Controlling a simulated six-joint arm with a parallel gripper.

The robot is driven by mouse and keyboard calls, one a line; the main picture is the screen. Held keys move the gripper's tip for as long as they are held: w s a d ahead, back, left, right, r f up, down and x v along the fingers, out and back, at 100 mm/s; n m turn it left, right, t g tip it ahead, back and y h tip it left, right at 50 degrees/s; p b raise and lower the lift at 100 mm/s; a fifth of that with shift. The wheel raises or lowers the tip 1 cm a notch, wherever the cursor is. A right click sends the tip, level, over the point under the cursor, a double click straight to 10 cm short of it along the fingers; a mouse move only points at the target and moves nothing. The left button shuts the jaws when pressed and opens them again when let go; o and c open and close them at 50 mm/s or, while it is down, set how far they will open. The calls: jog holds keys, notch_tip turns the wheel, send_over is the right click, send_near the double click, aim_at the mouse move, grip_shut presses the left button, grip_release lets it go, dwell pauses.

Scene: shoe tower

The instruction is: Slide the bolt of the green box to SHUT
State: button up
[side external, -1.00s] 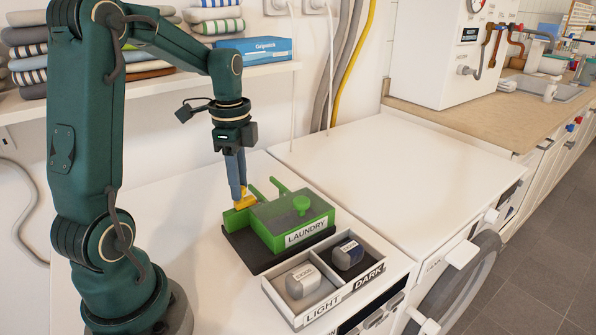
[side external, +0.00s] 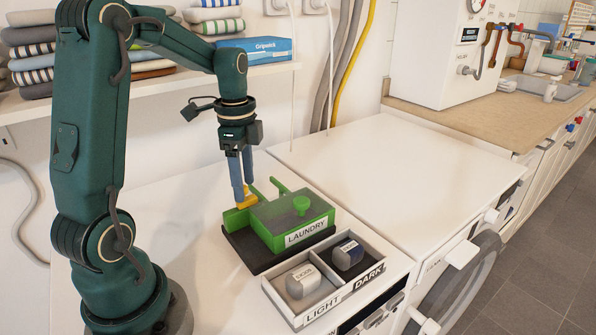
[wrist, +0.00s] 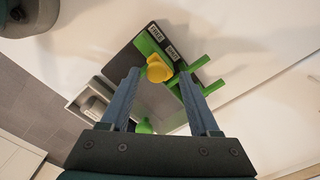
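The green box (side external: 290,222), labelled LAUNDRY, stands on a dark base plate with its lid down. The bolt's yellow knob (side external: 247,201) is at the box's back left; in the wrist view the knob (wrist: 158,70) lies between two small labels. One label (wrist: 128,36) seems to read FREE; the other (wrist: 173,52) seems to read SHUT, and the knob is closer to it. My gripper (side external: 244,190) is just above the knob, fingers pointing down. In the wrist view its fingers (wrist: 159,75) are spread, one on each side of the knob, with gaps visible. Contact is not visible.
A divided tray (side external: 325,283) marked LIGHT and DARK holds a pale and a dark bundle in front of the box. Green posts (side external: 279,185) rise behind the box. The white top (side external: 400,165) to the right is clear. A shelf of folded cloths is behind.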

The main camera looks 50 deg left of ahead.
aim_at(245, 187)
jog(key=shift+r, duration=0.1)
jog(key=shift+r, duration=2.5)
jog(key=shift+d, duration=0.1)
jog(key=s+d+n+t, duration=0.2)
jog(key=s+d+n, duration=0.2)
jog(key=d, duration=0.3)
jog(key=s+d+n+t, duration=0.3)
jog(key=s+d+n, duration=0.1)
jog(key=d, duration=0.4)
jog(key=shift+s+r+n+t, duration=0.2)
jog(key=shift+n+t, duration=0.1)
jog(key=shift+n, duration=0.2)
jog(key=shift+d, duration=0.1)
